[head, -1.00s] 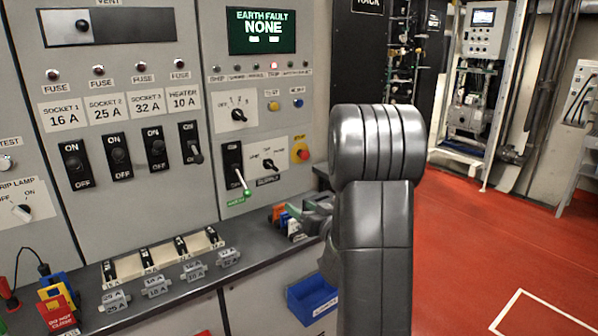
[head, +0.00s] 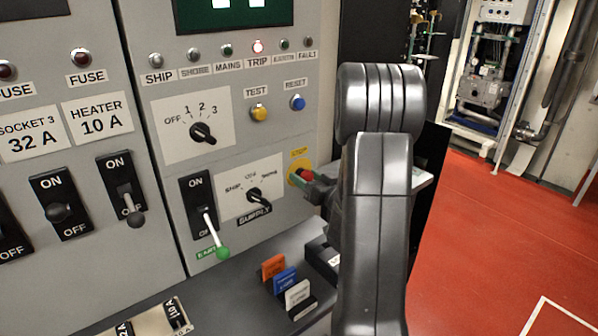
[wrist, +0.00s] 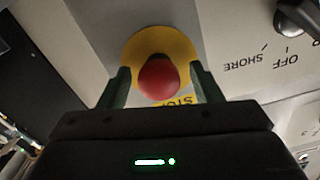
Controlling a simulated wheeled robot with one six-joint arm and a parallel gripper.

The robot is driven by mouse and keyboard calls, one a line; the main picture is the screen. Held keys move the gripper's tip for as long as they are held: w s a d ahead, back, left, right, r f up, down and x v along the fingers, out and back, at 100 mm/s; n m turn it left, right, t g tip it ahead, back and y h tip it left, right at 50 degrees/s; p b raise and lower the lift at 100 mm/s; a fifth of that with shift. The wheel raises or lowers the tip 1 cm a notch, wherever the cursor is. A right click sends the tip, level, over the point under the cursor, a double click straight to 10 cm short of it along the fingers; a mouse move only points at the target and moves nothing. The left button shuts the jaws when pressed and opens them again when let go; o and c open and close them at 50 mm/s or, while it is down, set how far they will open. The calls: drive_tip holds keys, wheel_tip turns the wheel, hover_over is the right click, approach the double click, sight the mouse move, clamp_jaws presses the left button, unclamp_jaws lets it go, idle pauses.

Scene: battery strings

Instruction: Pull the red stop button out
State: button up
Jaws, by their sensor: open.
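The red stop button (wrist: 158,79) sits on a round yellow backing (wrist: 134,47) on the grey panel. In the wrist view its red cap is between the two green fingers of my gripper (wrist: 159,86), one on each side. The fingers are open and I see a gap on each side of the cap. In the head view the red button (head: 305,175) shows at the panel's right edge, partly hidden by my gripper (head: 315,186). My arm hides the area to the right of it.
The supply selector knob (head: 256,195) and a green-tipped lever (head: 221,252) are left of the button. Test and reset buttons (head: 297,102) are above. Coloured tags (head: 285,280) stand on the ledge below. Red floor (head: 480,230) lies open to the right.

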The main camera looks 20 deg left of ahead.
drive_tip(key=shift+w+a, duration=0.1)
drive_tip(key=shift+w, duration=0.05)
clamp_jaws()
drive_tip(key=shift+b+v, duration=0.8)
drive_tip(key=shift+v, duration=0.1)
unclamp_jaws()
